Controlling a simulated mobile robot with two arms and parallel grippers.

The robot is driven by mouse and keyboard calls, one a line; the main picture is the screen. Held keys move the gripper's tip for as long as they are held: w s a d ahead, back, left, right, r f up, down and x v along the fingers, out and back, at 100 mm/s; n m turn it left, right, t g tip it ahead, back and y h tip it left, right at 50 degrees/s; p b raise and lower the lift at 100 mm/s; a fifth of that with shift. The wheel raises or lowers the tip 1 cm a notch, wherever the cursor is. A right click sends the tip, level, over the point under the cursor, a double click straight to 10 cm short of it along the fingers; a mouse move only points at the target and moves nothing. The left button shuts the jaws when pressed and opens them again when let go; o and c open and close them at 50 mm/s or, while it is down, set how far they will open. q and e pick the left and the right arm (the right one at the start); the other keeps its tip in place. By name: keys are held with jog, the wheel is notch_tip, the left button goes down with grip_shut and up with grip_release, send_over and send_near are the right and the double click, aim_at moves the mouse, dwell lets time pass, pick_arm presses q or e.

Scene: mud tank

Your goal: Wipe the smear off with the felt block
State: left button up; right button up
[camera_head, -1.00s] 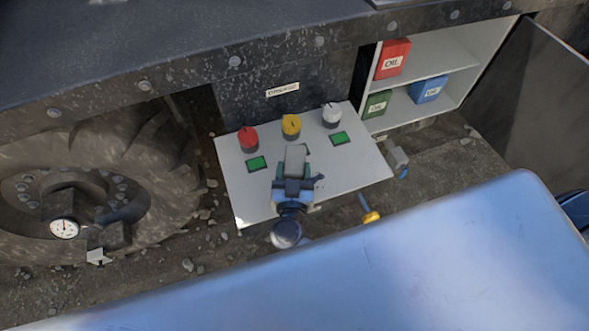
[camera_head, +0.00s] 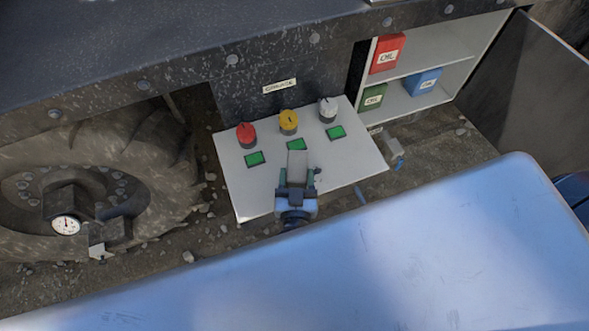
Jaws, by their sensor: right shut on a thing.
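I cannot tell whether the block touches the panel. My left gripper is not in view.
Red (camera_head: 246,135), yellow (camera_head: 288,121) and white (camera_head: 328,109) knobs stand along the panel's back, with green squares before them. An open cabinet (camera_head: 450,60) with oil cans is at right. A tyre (camera_head: 140,170) and gauge (camera_head: 66,225) are at left. The panel's left front is clear.

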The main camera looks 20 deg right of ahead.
aim_at(298, 159)
jog(key=shift+s+r+p, duration=0.1)
jog(key=shift+s+p, duration=0.55)
jog(key=shift+s, duration=1.1)
jog(key=shift+w+d+r+p, duration=0.1)
jog(key=shift+d+p, duration=0.4)
jog(key=shift+d, duration=0.4)
jog(key=shift+w+a+r+p, duration=0.1)
jog(key=shift+w+p, duration=0.1)
jog(key=shift+w, duration=1.65)
jog(key=shift+w+a+r+p, duration=0.1)
jog(key=shift+w+p, duration=0.05)
jog(key=shift+w, duration=1.7)
jog(key=shift+d+r, duration=0.25)
jog(key=shift+w+d+r+p, duration=0.2)
jog(key=shift+d+p, duration=0.25)
jog(key=shift+d, duration=0.15)
jog(key=shift+s+d+p, duration=0.25)
jog(key=shift+s+p, duration=0.1)
jog(key=shift+s, duration=0.2)
jog(key=shift+s+f+p, duration=0.2)
jog(key=shift+s+p, duration=0.1)
jog(key=shift+s, duration=0.35)
jog(key=shift+v, duration=0.8)
jog(key=shift+s+d+p, duration=0.25)
jog(key=shift+s+p, duration=0.3)
jog(key=shift+s, duration=0.3)
jog(key=shift+s+p, duration=0.3)
jog(key=shift+s, duration=0.85)
jog(key=shift+w, duration=0.1)
